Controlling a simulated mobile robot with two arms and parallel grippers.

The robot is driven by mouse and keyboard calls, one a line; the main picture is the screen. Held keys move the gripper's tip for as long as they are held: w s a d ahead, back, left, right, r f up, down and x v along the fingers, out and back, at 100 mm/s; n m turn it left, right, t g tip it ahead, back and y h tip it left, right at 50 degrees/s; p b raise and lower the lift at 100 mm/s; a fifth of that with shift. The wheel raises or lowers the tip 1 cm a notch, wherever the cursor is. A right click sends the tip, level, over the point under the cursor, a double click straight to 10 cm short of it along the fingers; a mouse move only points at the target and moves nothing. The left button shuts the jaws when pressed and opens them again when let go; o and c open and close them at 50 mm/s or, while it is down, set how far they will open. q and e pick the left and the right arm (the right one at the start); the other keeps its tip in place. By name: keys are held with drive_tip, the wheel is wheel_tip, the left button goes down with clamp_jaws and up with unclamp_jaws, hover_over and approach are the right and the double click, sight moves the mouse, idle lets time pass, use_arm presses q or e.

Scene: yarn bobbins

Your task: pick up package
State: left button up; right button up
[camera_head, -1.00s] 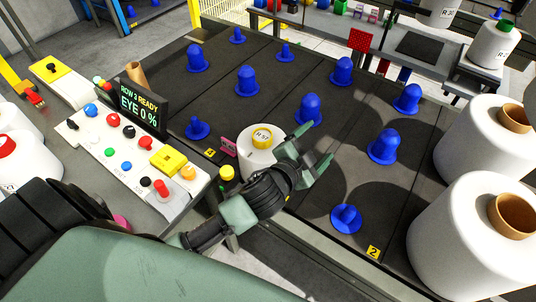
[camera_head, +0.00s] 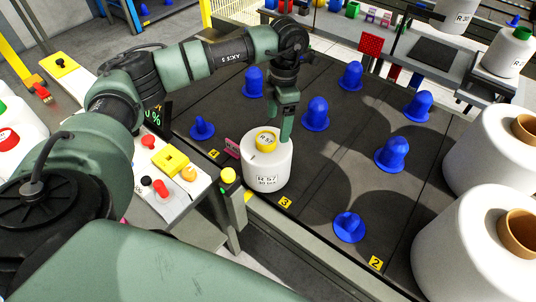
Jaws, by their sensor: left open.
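The package looks to be the white bobbin (camera_head: 265,172) with a yellow ring on top and an "R 57" label. It stands upright on the dark table (camera_head: 320,190) near its front edge, by the yellow "3" tag. My left gripper (camera_head: 285,125) hangs pointing down just behind and above the bobbin. It is open, and one finger reaches down by the bobbin's upper right edge; I cannot tell whether it touches. The other finger is largely hidden. My right gripper is out of view.
Several blue pegs, one of them (camera_head: 391,153) right of the bobbin, stand in rows on the table. Large white yarn cones (camera_head: 462,245) fill the right side. A yellow-topped post (camera_head: 228,176) stands left of the bobbin.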

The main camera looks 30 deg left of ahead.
sight(266, 137)
use_arm(q)
drive_tip(key=shift+a+r+y, duration=0.25)
drive_tip(key=shift+a+y, duration=0.05)
drive_tip(key=shift+a, duration=0.6)
drive_tip(key=shift+s+a+f, duration=0.1)
drive_tip(key=shift+a+f, duration=0.05)
drive_tip(key=shift+f, duration=0.15)
drive_tip(key=f, duration=0.2)
drive_tip(key=f+p, duration=0.1)
drive_tip(key=f, duration=0.1)
drive_tip(key=a+f, duration=0.1)
drive_tip(key=f, duration=0.1)
drive_tip(key=shift+s+f+p, duration=0.15)
drive_tip(key=shift+s+p, duration=0.2)
drive_tip(key=shift+s, duration=0.05)
drive_tip(key=shift+f, duration=0.3)
clamp_jaws()
drive_tip(key=shift+w+r, duration=0.15)
